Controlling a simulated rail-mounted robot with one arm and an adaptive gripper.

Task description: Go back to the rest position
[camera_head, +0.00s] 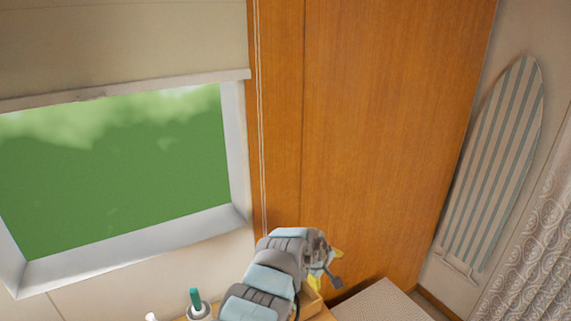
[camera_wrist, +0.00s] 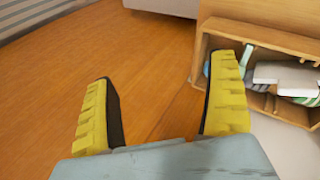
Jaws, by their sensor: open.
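My gripper (camera_wrist: 165,112) is open and empty in the wrist view. Its two yellow fingers stand wide apart, with only wooden floor showing between them. In the head view my arm reaches up from the bottom edge, and the gripper (camera_head: 334,268) is at its end, partly hidden by the wrist. It is close to the wooden cart top (camera_head: 318,313) at the bottom of that view. The finger gap cannot be made out there.
In the wrist view an open wooden compartment (camera_wrist: 262,104) with white and bluish items lies beside the right finger. A green-capped container (camera_head: 197,305) stands left of my arm in the head view. A wooden wardrobe (camera_head: 385,130) rises behind; an ironing board (camera_head: 495,165) leans at right.

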